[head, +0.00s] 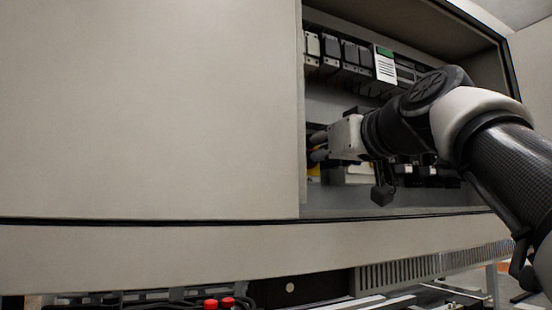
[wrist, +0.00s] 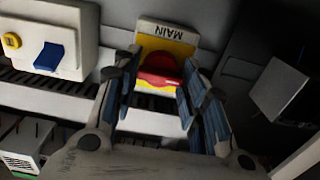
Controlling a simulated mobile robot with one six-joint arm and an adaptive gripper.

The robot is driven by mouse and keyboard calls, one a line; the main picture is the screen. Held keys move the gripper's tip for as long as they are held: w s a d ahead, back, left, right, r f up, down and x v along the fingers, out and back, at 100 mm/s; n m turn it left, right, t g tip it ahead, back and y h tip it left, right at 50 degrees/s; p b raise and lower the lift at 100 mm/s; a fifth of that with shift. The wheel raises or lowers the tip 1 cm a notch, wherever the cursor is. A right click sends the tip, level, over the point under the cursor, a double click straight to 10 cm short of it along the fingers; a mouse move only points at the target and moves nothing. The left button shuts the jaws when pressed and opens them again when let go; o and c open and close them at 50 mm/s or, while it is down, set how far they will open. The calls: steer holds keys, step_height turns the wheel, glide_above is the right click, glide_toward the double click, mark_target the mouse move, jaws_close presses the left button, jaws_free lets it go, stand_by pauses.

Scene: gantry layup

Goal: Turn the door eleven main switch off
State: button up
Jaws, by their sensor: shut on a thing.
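The main switch (wrist: 160,72) is a red rotary knob with a red bar handle lying crosswise in the wrist view. It sits on a yellow plate (wrist: 184,48) with an upside-down MAIN label above it. My gripper (wrist: 161,84) has one finger on each side of the red handle and is shut on it. In the head view my gripper (head: 314,146) reaches into the open cabinet near the left edge of the opening. Part of the yellow plate (head: 313,171) shows below the fingers. The red knob is hidden there.
A white box with a blue lever (wrist: 50,56) and a yellow button is left of the switch in the wrist view. A row of dark breakers (head: 348,52) and a green-topped label card (head: 385,66) are above my gripper. A large beige panel (head: 150,110) borders the opening.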

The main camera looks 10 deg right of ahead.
stand_by(0.4)
steer(key=o, duration=1.1)
steer(key=shift+c, duration=0.2)
steer(key=shift+s, duration=0.1)
steer(key=v, duration=0.7)
steer(key=shift+s, duration=0.1)
